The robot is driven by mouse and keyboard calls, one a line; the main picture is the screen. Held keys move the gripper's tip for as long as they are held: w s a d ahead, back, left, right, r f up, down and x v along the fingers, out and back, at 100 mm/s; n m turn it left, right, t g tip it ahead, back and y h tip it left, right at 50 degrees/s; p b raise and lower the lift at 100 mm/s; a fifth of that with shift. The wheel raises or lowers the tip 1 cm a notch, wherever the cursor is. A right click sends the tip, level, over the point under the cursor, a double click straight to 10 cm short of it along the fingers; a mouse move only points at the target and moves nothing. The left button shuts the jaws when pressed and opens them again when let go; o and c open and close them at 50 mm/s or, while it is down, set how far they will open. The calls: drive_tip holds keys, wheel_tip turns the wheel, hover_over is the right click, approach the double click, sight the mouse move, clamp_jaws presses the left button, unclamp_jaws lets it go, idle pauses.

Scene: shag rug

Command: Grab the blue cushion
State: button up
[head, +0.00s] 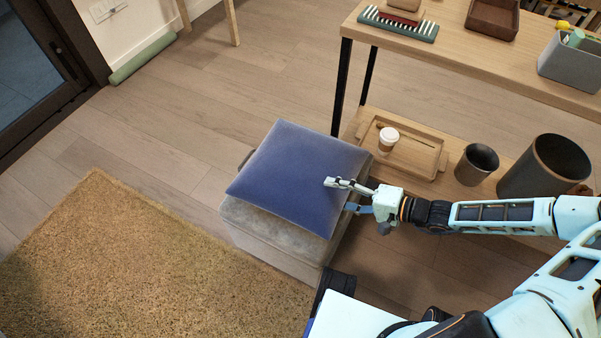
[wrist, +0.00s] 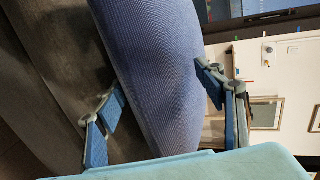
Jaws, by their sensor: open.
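The blue cushion (head: 295,175) lies flat on top of a grey upholstered ottoman (head: 270,235) in the head view. My gripper (head: 337,195) is at the cushion's right edge, with one finger over its top and the other lower, beside the ottoman's top. In the wrist view, the cushion (wrist: 165,75) stands between the two open fingers of my gripper (wrist: 160,105). The lower finger's tip is close to the grey ottoman (wrist: 55,80). I cannot tell whether either finger touches the cushion.
A wooden table (head: 470,50) with a lower shelf stands to the right. The shelf bears a tray (head: 415,155) with a cup (head: 388,138), a dark cup (head: 476,164) and a dark bin (head: 545,168). A shag rug (head: 130,270) lies left; bare floor is behind.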

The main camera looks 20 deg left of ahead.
drive_tip(key=shift+x, duration=0.85)
drive_tip(key=shift+w, duration=0.1)
drive_tip(key=shift+c, duration=0.3)
drive_tip(key=c, duration=1)
drive_tip(key=shift+r, duration=0.1)
